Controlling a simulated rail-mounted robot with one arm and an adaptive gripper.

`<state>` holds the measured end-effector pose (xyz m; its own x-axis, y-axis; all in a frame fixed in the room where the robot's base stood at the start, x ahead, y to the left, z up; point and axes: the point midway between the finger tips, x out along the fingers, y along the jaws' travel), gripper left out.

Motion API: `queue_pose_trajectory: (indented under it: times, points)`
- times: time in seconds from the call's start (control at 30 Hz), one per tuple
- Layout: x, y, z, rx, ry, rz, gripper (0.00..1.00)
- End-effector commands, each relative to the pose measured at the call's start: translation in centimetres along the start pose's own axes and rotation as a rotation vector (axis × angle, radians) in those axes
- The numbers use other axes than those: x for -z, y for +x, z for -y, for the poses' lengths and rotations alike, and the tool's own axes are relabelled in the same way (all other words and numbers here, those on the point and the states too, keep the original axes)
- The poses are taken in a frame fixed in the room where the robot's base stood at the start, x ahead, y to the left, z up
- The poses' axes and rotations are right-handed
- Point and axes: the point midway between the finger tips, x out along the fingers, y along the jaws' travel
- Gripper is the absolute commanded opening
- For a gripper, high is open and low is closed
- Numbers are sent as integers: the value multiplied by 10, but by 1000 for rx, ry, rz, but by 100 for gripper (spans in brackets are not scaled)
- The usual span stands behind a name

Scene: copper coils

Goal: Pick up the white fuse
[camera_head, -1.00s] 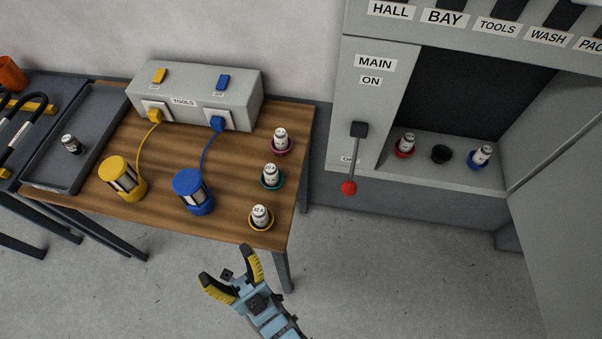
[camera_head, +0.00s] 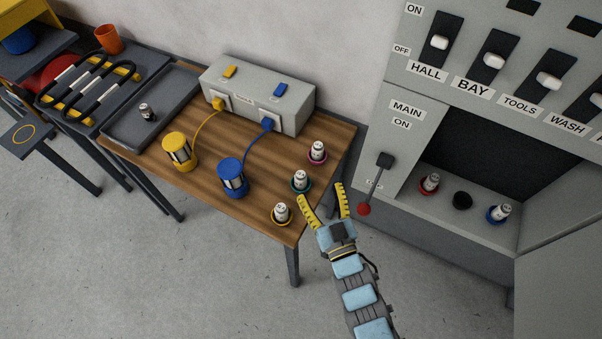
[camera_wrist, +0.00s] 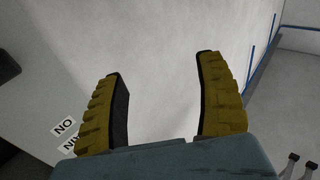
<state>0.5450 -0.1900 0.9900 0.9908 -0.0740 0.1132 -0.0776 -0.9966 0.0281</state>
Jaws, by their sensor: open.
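Several white fuses are in view in the head view. Three stand upright on the wooden table's right side: one in a pink ring (camera_head: 318,150), one in a teal ring (camera_head: 301,180) and one in a yellow ring (camera_head: 282,212). Another white fuse (camera_head: 431,182) sits in a red ring and another (camera_head: 502,211) in a blue ring, both in the cabinet recess. A fuse with a dark band (camera_head: 147,111) is in the grey tray. My gripper (camera_head: 325,192) is open and empty by the table's right edge. The wrist view shows its spread fingers (camera_wrist: 160,100) with no fuse between them.
A red-knobbed lever (camera_head: 376,182) juts from the cabinet near my gripper. An empty black socket (camera_head: 462,200) is in the recess. Floor in front is clear.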

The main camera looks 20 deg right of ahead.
Motion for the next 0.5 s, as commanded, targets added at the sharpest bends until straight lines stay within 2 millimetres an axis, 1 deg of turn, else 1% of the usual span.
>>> queue_pose_trajectory:
  times: [0.03,0.2,0.3,0.4,0.5]
  points:
    - [0,-4,-1,-2,1,71,71]
    - [-36,-25,0,-13,19,311,71]
    - [-50,-36,3,-16,26,402,71]
    - [-59,-43,4,-19,31,450,71]
    - [-64,-42,4,-20,31,467,71]
